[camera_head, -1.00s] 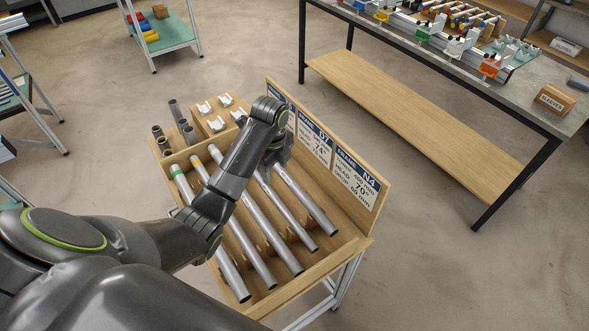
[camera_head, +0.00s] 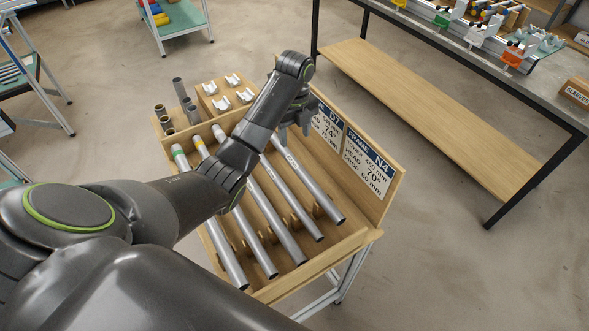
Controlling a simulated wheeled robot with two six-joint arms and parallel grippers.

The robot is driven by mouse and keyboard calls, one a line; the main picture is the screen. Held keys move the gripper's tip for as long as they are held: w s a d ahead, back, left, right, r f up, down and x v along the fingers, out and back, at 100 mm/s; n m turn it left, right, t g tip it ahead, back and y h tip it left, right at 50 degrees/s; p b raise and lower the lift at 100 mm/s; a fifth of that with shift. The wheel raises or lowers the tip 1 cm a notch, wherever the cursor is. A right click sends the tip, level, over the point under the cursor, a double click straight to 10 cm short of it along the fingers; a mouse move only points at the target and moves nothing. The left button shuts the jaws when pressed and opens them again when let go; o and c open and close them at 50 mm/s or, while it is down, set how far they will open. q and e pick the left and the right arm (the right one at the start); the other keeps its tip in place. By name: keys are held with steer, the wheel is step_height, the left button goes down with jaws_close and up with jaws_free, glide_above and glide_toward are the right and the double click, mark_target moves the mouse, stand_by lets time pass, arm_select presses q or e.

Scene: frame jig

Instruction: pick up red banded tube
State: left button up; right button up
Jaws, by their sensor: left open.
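Several grey tubes lie side by side, sloping in a wooden rack (camera_head: 262,297). One has a green band (camera_head: 177,150), one a yellow band (camera_head: 200,148) and one a white band (camera_head: 218,131). Two more tubes, one inner (camera_head: 295,217) and one rightmost (camera_head: 318,190), have their upper ends hidden or partly hidden by my left arm. No red band shows. My left gripper (camera_head: 297,130) is open and points down near the upper end of the rightmost tube; I cannot tell its height or whether it touches. My right gripper is not in view.
White holders (camera_head: 233,80) and short dark tubes (camera_head: 180,88) stand at the rack's back left. A sign board (camera_head: 368,168) rises along its right side. A workbench (camera_head: 440,110) with coloured clamps stands at the upper right. Bare floor lies between.

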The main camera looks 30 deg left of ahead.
arm_select(q)
steer(key=b, duration=0.4)
glide_above(294, 160)
steer(key=f, duration=0.4)
steer(key=shift+s+d+f, duration=0.25)
steer(key=shift+s+d, duration=0.05)
steer(key=shift+s, duration=0.05)
steer(key=shift+f+p, duration=0.3)
steer(key=shift+p, duration=0.25)
steer(key=shift+w+a+f+p, duration=0.2)
steer(key=shift+f+p, duration=0.2)
steer(key=shift+f, duration=1.3)
steer(key=shift+w+a+f+p, duration=0.15)
steer(key=shift+f+p, duration=0.2)
steer(key=shift+f, duration=1.3)
steer(key=shift+d, duration=0.1)
steer(key=shift+c, duration=0.3)
jaws_close()
